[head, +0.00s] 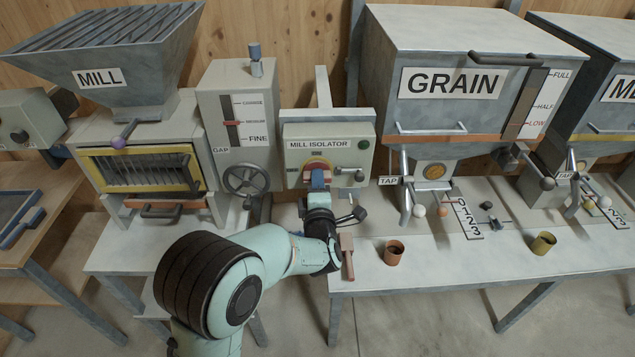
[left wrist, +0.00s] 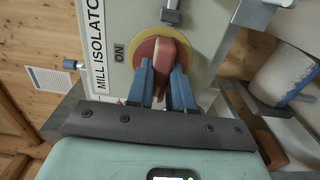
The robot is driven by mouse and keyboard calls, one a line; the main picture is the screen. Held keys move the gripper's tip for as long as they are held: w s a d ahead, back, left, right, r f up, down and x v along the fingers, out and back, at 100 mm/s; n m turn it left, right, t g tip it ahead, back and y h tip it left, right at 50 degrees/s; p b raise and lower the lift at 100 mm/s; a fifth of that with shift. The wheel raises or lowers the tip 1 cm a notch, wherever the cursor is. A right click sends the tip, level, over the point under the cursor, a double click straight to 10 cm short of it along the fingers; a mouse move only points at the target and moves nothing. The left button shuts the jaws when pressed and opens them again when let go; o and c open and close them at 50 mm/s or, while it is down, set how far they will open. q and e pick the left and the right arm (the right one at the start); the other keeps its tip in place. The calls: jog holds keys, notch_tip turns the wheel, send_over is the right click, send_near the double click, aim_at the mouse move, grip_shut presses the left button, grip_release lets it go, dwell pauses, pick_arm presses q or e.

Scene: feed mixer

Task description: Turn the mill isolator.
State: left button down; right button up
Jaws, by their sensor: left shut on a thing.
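The mill isolator (head: 345,160) is a pale grey-green box labelled MILL ISOLATOR, standing at the back of the bench left of the grain hopper. Its red handle on a yellow disc shows in the left wrist view (left wrist: 168,55), close to the printed word ON. My left gripper (head: 318,180) reaches the front of the box. Its blue fingers (left wrist: 167,82) lie on both sides of the red handle and are shut on it. In the head view the gripper hides most of the handle. My right gripper is in neither view.
The mill (head: 140,145) and the gap box with its handwheel (head: 245,180) stand to the left. The grain hopper (head: 440,85) with its tap levers is to the right. A brown cup (head: 394,253), an olive cup (head: 543,243) and a wooden-handled brush (head: 348,255) are on the bench.

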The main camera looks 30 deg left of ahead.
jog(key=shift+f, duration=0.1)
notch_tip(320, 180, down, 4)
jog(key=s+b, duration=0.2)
jog(key=b, duration=0.1)
pick_arm(q)
jog(key=m+p, duration=0.1)
jog(key=m, duration=1)
jog(key=m+p, duration=0.1)
jog(key=m, duration=0.5)
jog(key=shift+a+r+m+p, duration=0.1)
jog(key=shift+r+m+p, duration=0.15)
jog(key=shift+m+p, duration=0.05)
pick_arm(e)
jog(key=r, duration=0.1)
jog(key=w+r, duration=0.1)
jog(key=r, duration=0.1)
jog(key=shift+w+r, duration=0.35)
pick_arm(q)
jog(key=c, duration=1)
grip_release()
jog(key=shift+w+f, duration=0.1)
jog(key=shift+f, duration=0.05)
